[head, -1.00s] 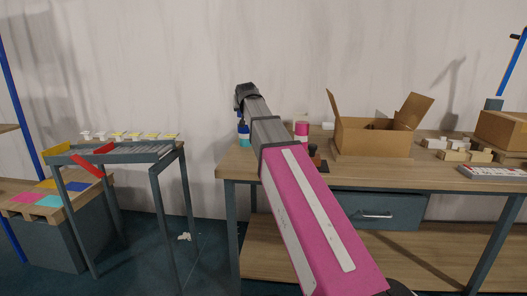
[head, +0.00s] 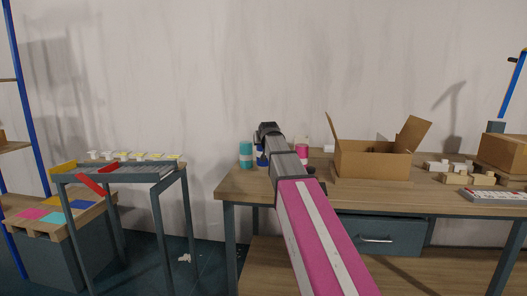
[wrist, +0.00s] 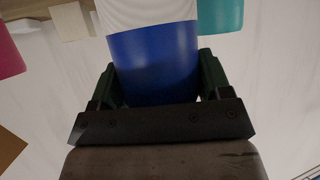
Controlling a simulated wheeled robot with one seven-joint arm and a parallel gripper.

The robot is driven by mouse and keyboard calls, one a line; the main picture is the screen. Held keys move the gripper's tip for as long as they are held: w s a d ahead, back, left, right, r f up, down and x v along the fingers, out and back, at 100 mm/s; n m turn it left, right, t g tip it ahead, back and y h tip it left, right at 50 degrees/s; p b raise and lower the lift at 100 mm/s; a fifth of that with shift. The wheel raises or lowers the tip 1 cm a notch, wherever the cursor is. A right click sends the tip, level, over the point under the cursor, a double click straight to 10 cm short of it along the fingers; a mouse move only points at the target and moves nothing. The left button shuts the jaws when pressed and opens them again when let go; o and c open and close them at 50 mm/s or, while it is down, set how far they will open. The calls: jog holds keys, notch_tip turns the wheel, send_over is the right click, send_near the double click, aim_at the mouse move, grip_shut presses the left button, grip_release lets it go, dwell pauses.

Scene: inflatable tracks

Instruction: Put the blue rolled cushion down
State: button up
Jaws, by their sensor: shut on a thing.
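The blue rolled cushion (wrist: 152,66) fills the middle of the wrist view, with a white band at its far end. My gripper (wrist: 157,80) is shut on it, one dark green finger on each side. In the head view a small part of the blue cushion (head: 261,158) shows beside my gripper (head: 266,146), over the left end of the workbench (head: 236,181). My arm hides most of it, and I cannot tell whether it touches the bench top.
A teal roll (head: 246,154) stands just left of the blue one; it also shows in the wrist view (wrist: 220,16). A pink roll (head: 302,148) stands to the right, partly behind my arm. An open cardboard box (head: 372,164) sits further right. A slatted rack (head: 125,172) is at left.

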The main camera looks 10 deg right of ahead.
jog(key=shift+f, duration=2)
jog(key=shift+f, duration=0.1)
jog(key=o, duration=1.6)
